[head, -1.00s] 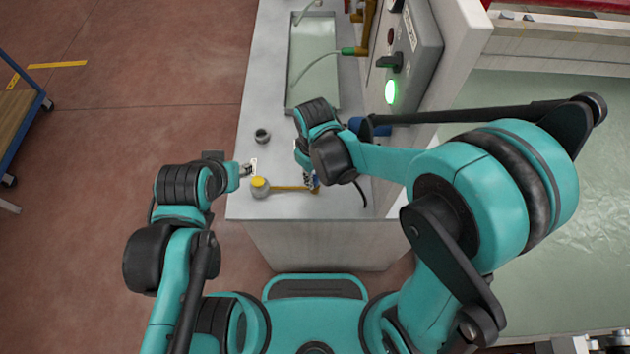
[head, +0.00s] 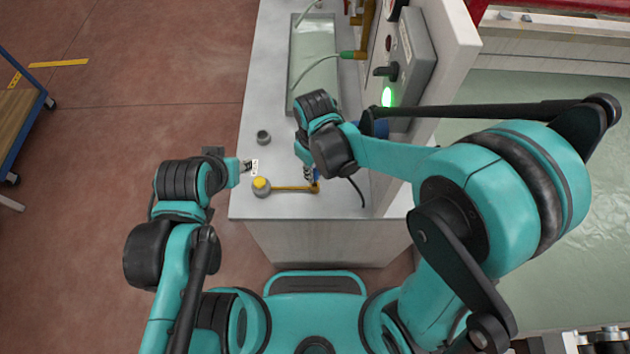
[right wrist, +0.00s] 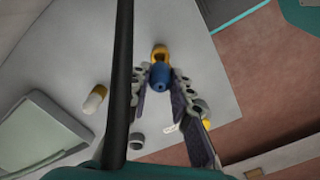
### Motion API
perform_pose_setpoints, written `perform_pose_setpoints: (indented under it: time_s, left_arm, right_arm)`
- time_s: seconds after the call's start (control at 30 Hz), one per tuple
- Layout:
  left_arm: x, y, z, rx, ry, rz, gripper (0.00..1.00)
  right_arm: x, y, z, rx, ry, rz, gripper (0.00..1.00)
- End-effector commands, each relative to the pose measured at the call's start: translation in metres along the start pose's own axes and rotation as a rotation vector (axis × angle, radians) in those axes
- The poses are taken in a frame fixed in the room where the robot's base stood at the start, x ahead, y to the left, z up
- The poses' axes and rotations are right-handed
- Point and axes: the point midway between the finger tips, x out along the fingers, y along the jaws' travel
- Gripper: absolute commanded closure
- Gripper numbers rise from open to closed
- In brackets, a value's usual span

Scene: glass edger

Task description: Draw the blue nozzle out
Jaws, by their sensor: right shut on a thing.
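The blue nozzle (right wrist: 160,77) is between the fingertips of my right gripper (right wrist: 161,72) in the right wrist view. A yellow ring-like fitting (right wrist: 160,51) sits just beyond the nozzle. I cannot tell whether the two still touch. In the head view my right gripper (head: 309,174) is over the right end of a brass-coloured bar (head: 292,187), and the nozzle is mostly hidden. The bar runs left to a grey rounded body with a yellow top (head: 261,187). My left gripper (head: 247,166) is left of the bar by a small white tag (head: 255,167); its jaw opening is unclear.
A small dark grey cup-like part (head: 263,137) stands on the grey bench (head: 250,208). A shallow tray (head: 312,75) with a hose lies at the back. A control box (head: 412,70) with a green lamp stands right. A yellow-and-white part (right wrist: 95,99) shows in the wrist view.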

Motion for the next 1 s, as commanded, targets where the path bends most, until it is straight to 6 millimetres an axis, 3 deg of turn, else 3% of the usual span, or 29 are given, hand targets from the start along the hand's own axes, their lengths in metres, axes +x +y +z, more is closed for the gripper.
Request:
perform_pose_setpoints:
  time_s: [0.23, 0.6, 1.0]
  left_arm:
    - [-0.004, 0.0, -0.003, 0.0, 0.0, 0.0, 0.6]
    - [-0.025, 0.0, -0.018, 0.0, 0.0, 0.0, 0.6]
    - [-0.024, 0.0, -0.017, 0.0, 0.0, 0.0, 0.6]
  right_arm:
    - [-0.006, 0.0, 0.0, 0.0, 0.0, 0.0, 1.0]
    - [-0.041, 0.0, 0.0, 0.0, 0.0, 0.0, 1.0]
    - [-0.04, 0.0, 0.0, 0.0, 0.0, 0.0, 1.0]
